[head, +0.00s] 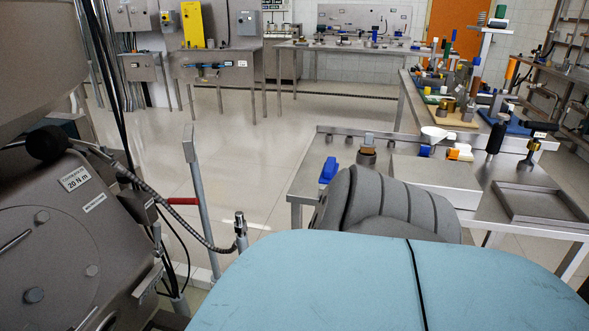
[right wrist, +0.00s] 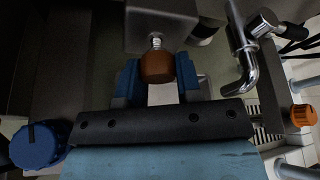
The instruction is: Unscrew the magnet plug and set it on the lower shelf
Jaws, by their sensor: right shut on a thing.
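In the right wrist view, a brown-orange knob (right wrist: 157,68), which looks like the magnet plug, has a short threaded metal stem (right wrist: 155,41). The stem shows between the knob and a grey metal block (right wrist: 160,18). I cannot tell whether its end is still in the block. My right gripper (right wrist: 157,77) has its blue fingers on either side of the knob and is shut on it. My left gripper is in neither view. I cannot make out the lower shelf for certain.
A bent chrome pipe (right wrist: 244,60) is close to the right of the gripper. A blue knob (right wrist: 36,145) and an orange cap (right wrist: 303,115) are lower down. In the head view, a grey machine (head: 75,240) fills the left, and a cluttered steel table (head: 405,155) stands right. Open floor (head: 250,120) lies between.

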